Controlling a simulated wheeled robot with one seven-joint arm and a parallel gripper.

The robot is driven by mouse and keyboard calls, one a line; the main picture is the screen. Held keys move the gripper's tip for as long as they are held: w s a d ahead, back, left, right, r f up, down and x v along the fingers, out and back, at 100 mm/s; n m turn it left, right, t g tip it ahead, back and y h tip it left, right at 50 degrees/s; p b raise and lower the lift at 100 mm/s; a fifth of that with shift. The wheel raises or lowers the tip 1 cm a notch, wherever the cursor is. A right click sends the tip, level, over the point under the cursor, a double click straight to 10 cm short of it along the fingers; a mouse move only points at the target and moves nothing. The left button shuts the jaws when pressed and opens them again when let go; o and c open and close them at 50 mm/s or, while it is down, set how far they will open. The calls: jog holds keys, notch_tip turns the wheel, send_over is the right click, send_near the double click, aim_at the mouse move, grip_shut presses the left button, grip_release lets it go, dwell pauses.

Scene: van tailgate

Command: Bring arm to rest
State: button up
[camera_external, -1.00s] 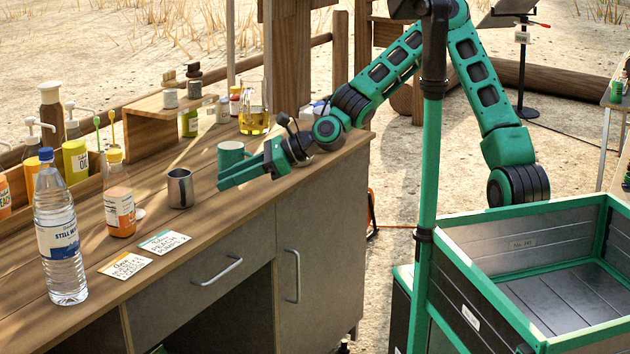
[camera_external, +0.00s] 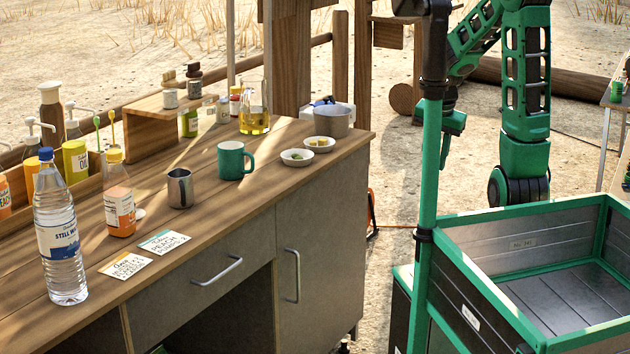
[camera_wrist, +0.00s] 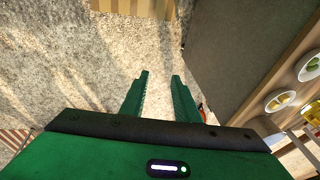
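My arm (camera_external: 525,75) is folded back over my base, to the right of the wooden counter (camera_external: 240,205). My gripper (camera_external: 446,150) hangs beside the green upright post, clear of the counter, partly hidden by that post. In the wrist view my gripper (camera_wrist: 160,85) points down at sandy ground. Its two green fingers are apart with nothing between them.
The counter holds a green mug (camera_external: 235,161), a metal cup (camera_external: 180,187), a water bottle (camera_external: 60,235), two small bowls (camera_external: 297,157) and a pot (camera_external: 331,121). A green-rimmed crate (camera_external: 545,255) is at the right. Sandy ground lies between counter and arm.

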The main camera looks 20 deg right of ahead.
jog(key=s+d+r+n+g, duration=0.1)
jog(key=s+d+r, duration=0.2)
jog(key=s+d, duration=0.4)
jog(key=s+d+r+n+g, duration=0.1)
jog(key=s+d, duration=0.6)
jog(key=s, duration=0.8)
jog(key=shift+s+d+r+g+y, duration=0.35)
jog(key=shift+r+g, duration=0.25)
jog(key=shift+r, duration=0.35)
